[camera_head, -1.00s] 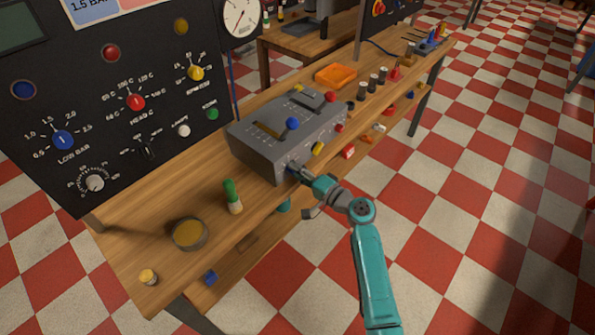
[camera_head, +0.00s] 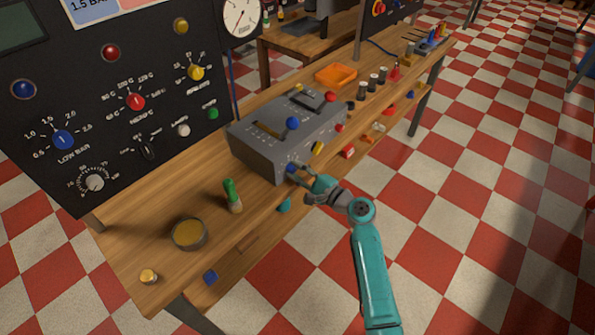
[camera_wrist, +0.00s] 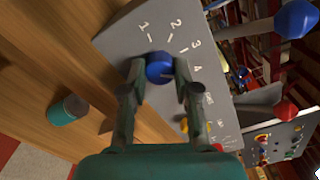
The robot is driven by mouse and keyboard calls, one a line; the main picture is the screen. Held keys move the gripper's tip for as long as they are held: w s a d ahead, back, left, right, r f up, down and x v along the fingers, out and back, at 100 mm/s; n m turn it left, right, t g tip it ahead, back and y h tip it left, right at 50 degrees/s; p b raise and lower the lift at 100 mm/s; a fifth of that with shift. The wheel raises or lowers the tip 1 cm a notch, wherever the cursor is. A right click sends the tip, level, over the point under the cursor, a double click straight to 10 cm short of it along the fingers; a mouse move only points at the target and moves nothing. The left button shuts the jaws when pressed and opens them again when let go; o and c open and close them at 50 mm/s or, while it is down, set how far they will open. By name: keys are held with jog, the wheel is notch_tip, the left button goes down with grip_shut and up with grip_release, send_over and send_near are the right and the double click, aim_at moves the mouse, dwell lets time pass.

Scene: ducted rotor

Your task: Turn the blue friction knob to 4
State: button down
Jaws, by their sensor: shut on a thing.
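The grey console (camera_head: 255,150) stands on the wooden bench. The blue friction knob (camera_head: 291,168) is low on its front face; in the wrist view the blue knob (camera_wrist: 159,68) sits below a dial with numbers 1, 2, 3 and 4 and tick marks. My gripper (camera_head: 299,171) is at the front face. In the wrist view my gripper (camera_wrist: 159,72) has one finger on each side of the knob and is shut on it. I cannot make out which number the knob points to.
A yellow knob (camera_head: 318,148) is on the same face, right of the blue one. A blue-topped lever (camera_head: 292,123) rises above the console. A green-capped bottle (camera_head: 232,196) and a round tin (camera_head: 189,233) stand on the bench at left. Checkered floor lies in front.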

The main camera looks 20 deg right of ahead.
dwell(0.5)
jog(key=c, duration=0.8)
grip_release()
jog(key=shift+c, duration=0.2)
jog(key=v, duration=1.2)
